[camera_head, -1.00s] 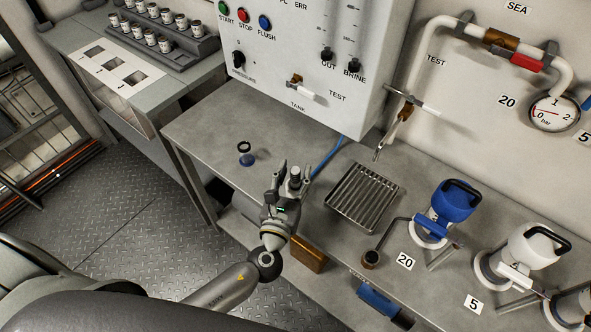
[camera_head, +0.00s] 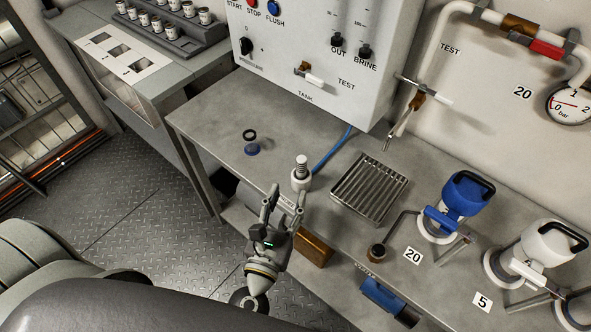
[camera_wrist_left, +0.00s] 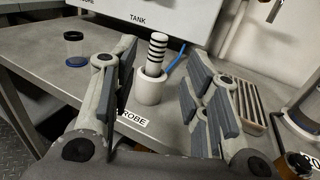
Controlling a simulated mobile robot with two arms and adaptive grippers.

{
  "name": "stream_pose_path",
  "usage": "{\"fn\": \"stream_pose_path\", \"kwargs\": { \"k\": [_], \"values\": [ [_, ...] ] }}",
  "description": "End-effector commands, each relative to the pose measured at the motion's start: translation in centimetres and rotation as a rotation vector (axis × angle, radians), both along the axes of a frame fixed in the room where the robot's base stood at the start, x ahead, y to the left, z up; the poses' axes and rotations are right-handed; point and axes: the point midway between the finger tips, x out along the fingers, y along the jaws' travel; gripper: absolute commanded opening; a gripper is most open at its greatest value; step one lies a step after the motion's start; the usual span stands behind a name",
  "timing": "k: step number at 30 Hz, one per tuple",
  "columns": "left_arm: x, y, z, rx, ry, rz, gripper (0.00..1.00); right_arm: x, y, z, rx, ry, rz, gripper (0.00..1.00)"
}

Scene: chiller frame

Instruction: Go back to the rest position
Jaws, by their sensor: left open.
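My left gripper (camera_head: 284,207) is open and empty at the front edge of the grey bench (camera_head: 222,110). The striped probe (camera_head: 301,160) stands upright in its white holder (camera_head: 300,181) on the bench, just beyond the fingertips and apart from them. In the left wrist view the open fingers (camera_wrist_left: 160,85) frame the black-and-white probe (camera_wrist_left: 157,52) and the white holder (camera_wrist_left: 150,90), with a gap on both sides. A PROBE label, partly hidden by a finger, is on the bench edge. My right gripper is not in view.
A drain grate (camera_head: 369,187), a blue-handled valve (camera_head: 462,196) and a white-handled valve (camera_head: 548,244) are to the right. The floor (camera_head: 120,200) at left is clear.

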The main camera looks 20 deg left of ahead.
Motion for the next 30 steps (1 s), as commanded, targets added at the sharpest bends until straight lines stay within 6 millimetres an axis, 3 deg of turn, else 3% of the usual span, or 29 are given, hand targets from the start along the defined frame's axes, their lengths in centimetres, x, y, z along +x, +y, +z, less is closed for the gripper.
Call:
{"fn": "stream_pose_path", "kwargs": {
  "k": [7,11,18,21,25,30],
  "values": [
    [0.1,0.2,0.0,-0.015,0.002,0.008,0.42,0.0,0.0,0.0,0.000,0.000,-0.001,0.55],
    [0.3,2.3,0.0,-0.175,0.021,0.093,0.42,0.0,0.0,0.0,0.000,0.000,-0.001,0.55],
    [-0.9,9.9,-2.1,-0.906,0.071,0.499,0.42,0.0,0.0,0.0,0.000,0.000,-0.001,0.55],
    [-2.4,11.8,-3.8,-1.226,0.077,0.692,0.42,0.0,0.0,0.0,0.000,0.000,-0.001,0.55],
    [-5.0,12.4,-5.9,-1.615,0.075,0.952,0.42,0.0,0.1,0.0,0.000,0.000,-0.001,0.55],
    [-8.2,11.0,-7.5,-2.003,0.077,1.263,0.42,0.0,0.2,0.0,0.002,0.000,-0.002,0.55]
  ]
}}
